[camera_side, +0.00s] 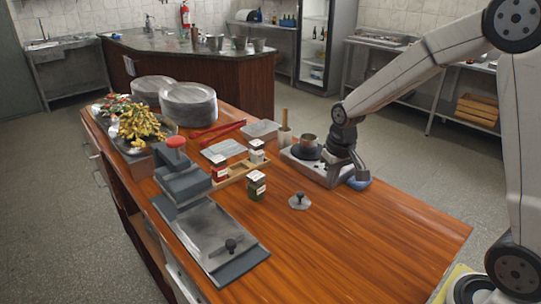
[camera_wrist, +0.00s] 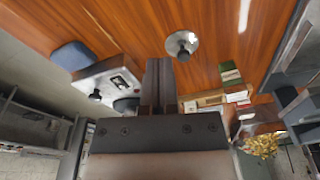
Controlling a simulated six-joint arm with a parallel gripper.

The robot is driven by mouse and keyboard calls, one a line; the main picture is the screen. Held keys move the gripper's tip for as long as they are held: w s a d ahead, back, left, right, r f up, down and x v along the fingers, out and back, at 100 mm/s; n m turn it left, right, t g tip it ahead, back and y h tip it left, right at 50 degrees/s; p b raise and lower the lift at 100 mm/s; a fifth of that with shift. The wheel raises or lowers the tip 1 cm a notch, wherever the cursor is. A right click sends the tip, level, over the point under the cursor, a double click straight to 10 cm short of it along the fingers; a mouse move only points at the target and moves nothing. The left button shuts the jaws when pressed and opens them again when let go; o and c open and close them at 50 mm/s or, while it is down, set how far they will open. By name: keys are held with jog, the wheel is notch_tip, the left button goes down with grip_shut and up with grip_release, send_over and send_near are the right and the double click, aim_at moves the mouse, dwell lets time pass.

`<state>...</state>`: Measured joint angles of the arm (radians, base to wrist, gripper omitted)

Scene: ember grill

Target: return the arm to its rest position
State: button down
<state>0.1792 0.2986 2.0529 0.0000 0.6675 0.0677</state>
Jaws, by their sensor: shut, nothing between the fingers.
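My gripper (camera_side: 360,174) hangs from my arm at the right end of the small grey burner unit (camera_side: 303,166), in front of it in the side view. Its fingers are together with nothing between them. In the wrist view the closed fingers of my gripper (camera_wrist: 160,64) point up the picture, toward the wooden counter. A small metal pot (camera_side: 309,141) sits on a dark round piece on the burner unit. I cannot tell from the side view whether my gripper touches the unit.
A round lid with a dark knob (camera_side: 299,202) lies on the wooden counter (camera_side: 360,240), left of my gripper. A blue pad (camera_side: 359,184) lies just below it. The counter's right front is clear.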

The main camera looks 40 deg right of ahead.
jog(key=s+a+f+n, duration=0.1)
jog(key=s+a, duration=0.2)
jog(key=s, duration=0.3)
jog(key=s+a+f+n+t, duration=0.1)
jog(key=s+a, duration=0.3)
jog(key=s, duration=0.2)
jog(key=shift+f+n, duration=0.25)
jog(key=shift+n, duration=0.15)
